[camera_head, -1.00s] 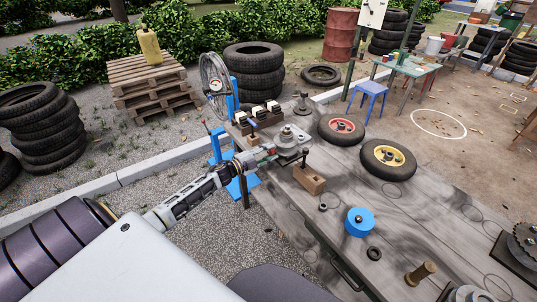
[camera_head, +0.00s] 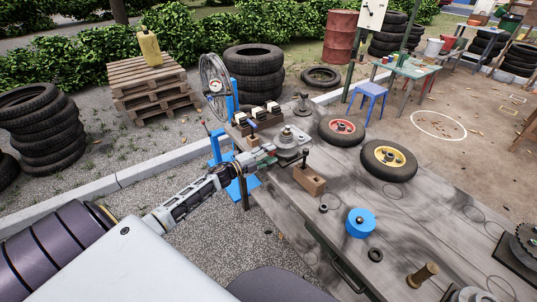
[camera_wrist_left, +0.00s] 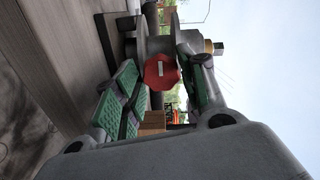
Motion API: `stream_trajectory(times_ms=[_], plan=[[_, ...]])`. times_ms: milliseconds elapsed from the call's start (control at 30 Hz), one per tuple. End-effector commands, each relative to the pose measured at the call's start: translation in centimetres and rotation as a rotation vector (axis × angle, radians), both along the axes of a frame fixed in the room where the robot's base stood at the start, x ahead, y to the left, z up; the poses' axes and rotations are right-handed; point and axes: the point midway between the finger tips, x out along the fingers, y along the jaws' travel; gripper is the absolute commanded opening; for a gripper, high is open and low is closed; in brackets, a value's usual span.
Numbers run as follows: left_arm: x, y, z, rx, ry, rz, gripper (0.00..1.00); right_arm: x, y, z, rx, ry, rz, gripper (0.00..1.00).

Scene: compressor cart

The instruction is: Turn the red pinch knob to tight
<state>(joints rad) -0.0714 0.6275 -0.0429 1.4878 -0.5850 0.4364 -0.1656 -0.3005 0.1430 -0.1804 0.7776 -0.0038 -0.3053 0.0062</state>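The red pinch knob (camera_wrist_left: 160,72) shows in the left wrist view as a faceted red piece with a small pale mark. It sits on a grey round metal fixture (camera_wrist_left: 155,44). My left gripper (camera_wrist_left: 160,66) has its green-padded fingers apart, one on each side of the knob. There appears to be a narrow gap on the left side; contact on the right side is unclear. In the head view my left gripper (camera_head: 268,157) reaches the grey fixture (camera_head: 292,138) at the bench's near left corner. The knob is too small to make out there. My right gripper is not in view.
The grey workbench (camera_head: 340,200) carries a wooden block (camera_head: 309,180), a blue round part (camera_head: 359,222), a red-hubbed wheel (camera_head: 341,129) and a yellow-hubbed wheel (camera_head: 389,160). A blue stand with a spoked wheel (camera_head: 214,82) is behind the gripper.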

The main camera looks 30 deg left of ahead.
Motion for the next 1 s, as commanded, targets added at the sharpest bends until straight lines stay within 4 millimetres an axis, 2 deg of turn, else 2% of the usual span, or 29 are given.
stream_trajectory(times_ms=[67,567,1000], plan=[[0.0,0.0,0.1,0.0,-0.001,0.0,0.54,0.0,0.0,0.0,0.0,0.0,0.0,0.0],[-0.2,0.2,0.2,-0.002,-0.002,0.001,0.54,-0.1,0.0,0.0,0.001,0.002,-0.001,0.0],[-2.9,1.2,0.0,-0.002,0.0,0.0,0.54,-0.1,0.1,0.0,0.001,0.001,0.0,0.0]])
